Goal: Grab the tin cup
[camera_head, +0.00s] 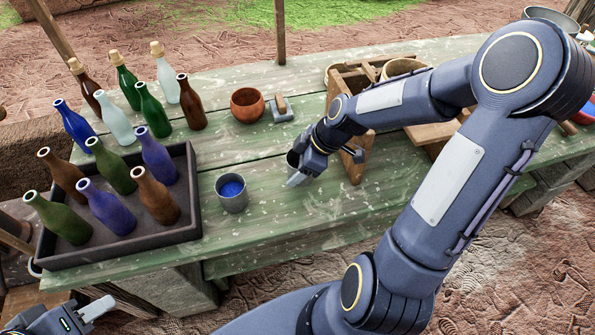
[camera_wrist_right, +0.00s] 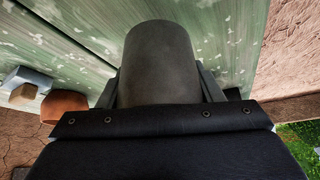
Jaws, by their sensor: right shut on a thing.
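The tin cup (camera_wrist_right: 160,62), a plain dark grey cylinder, fills the middle of the right wrist view between my two fingers. In the head view my right gripper (camera_head: 303,170) is over the middle of the green table, shut on the cup, of which only a dark bit (camera_head: 292,159) shows beside the fingers. The fingers also flank the cup in the right wrist view (camera_wrist_right: 160,92). My left gripper (camera_head: 92,311) is at the lower left corner, off the table's front edge; only part of it shows.
A grey cup with blue inside (camera_head: 232,203) stands left of my right gripper. A dark tray (camera_head: 120,248) with several bottles is further left, more bottles behind it. An orange-brown bowl (camera_head: 247,107) and a small block (camera_head: 283,112) stand behind; a wooden rack (camera_head: 357,158) is close on the right.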

